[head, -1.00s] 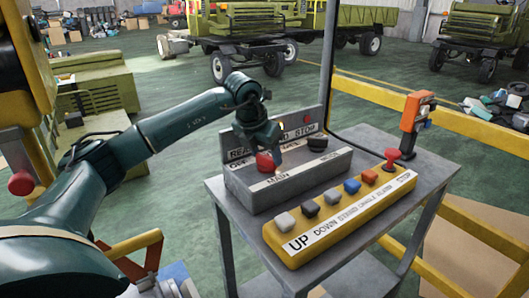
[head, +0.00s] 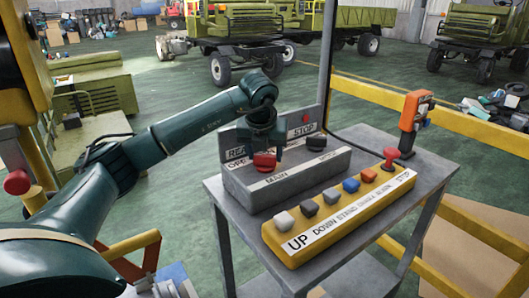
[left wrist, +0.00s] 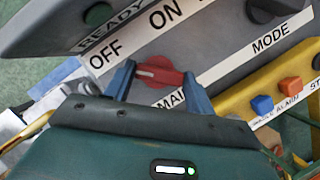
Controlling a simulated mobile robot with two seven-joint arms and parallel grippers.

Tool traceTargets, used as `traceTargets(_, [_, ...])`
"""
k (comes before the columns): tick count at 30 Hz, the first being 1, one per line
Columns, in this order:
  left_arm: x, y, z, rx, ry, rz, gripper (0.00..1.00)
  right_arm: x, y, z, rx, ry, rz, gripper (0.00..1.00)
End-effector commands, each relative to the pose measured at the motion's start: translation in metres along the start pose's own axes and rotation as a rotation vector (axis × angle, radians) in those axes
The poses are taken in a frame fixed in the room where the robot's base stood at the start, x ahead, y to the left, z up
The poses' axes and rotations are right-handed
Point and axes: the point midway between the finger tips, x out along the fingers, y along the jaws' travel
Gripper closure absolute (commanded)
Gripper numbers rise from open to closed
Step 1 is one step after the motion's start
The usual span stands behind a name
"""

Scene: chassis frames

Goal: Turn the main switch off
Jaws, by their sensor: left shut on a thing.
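The main switch is a red rotary knob (head: 264,162) on the grey control box (head: 245,186), above the MAIN label. In the left wrist view the red knob (left wrist: 160,73) has a white mark at its left end, toward the side of the OFF label (left wrist: 104,54); the ON label (left wrist: 163,12) is further right and up. My left gripper (head: 266,152) is over the knob. In the left wrist view its two blue-grey fingers stand either side of the knob, shut on it. The gripper partly hides the box's upper labels in the head view. My right gripper is not in view.
A black MODE knob (head: 316,144) sits right of the main switch. A yellow panel (head: 290,252) with several coloured buttons and a red stop knob (head: 391,156) lies in front. An orange handheld device (head: 415,112) stands at the back right of the grey cart (head: 345,260).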

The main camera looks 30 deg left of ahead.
Motion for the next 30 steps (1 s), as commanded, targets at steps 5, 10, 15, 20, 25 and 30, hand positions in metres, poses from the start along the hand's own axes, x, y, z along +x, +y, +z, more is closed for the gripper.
traceTargets(5, [0.000, 0.000, 0.000, -0.006, -0.001, 0.001, 0.68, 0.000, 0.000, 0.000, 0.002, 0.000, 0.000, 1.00])
traceTargets(10, [0.000, 0.001, 0.000, -0.006, -0.001, 0.001, 0.41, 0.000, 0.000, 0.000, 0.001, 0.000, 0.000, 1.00])
traceTargets(15, [0.000, 0.001, 0.000, -0.004, 0.000, 0.001, 0.27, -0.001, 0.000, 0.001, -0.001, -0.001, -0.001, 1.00])
traceTargets(20, [0.000, 0.000, 0.000, -0.003, 0.000, 0.001, 0.24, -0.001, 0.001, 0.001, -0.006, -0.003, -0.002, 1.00])
traceTargets(25, [-0.002, 0.000, 0.000, -0.003, -0.001, 0.000, 0.24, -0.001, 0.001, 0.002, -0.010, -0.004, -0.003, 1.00])
traceTargets(30, [-0.023, 0.000, 0.001, -0.002, -0.004, -0.003, 0.24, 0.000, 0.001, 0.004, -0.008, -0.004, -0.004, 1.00])
